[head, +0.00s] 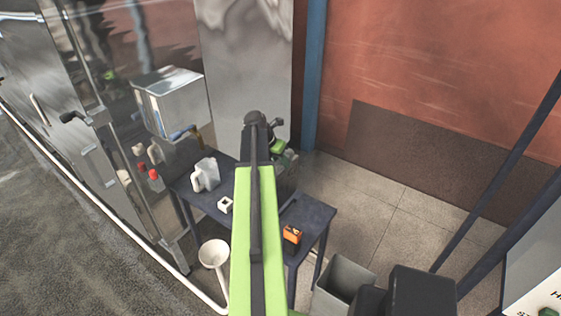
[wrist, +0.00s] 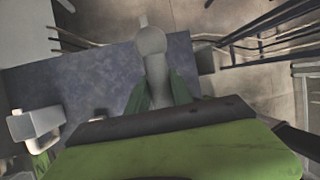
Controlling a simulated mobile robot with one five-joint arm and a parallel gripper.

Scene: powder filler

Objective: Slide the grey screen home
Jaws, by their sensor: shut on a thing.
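My gripper (wrist: 160,92) shows two green fingers in the wrist view. They are shut on a pale grey piece (wrist: 153,48) with a rounded body and a narrow tip, above the blue-grey table. I cannot tell whether this piece belongs to the grey screen. In the head view my green and black arm reaches over the table, and the gripper end is largely hidden by it. I cannot pick out the grey screen with certainty in either view.
The dark table (head: 314,214) holds a white jug (head: 205,174), a small white block (head: 225,205) and an orange-black box (head: 292,234). A metal hopper (head: 172,103) is at the left by the glossy machine. A grey bin (head: 343,282) stands right of the table; floor beyond is clear.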

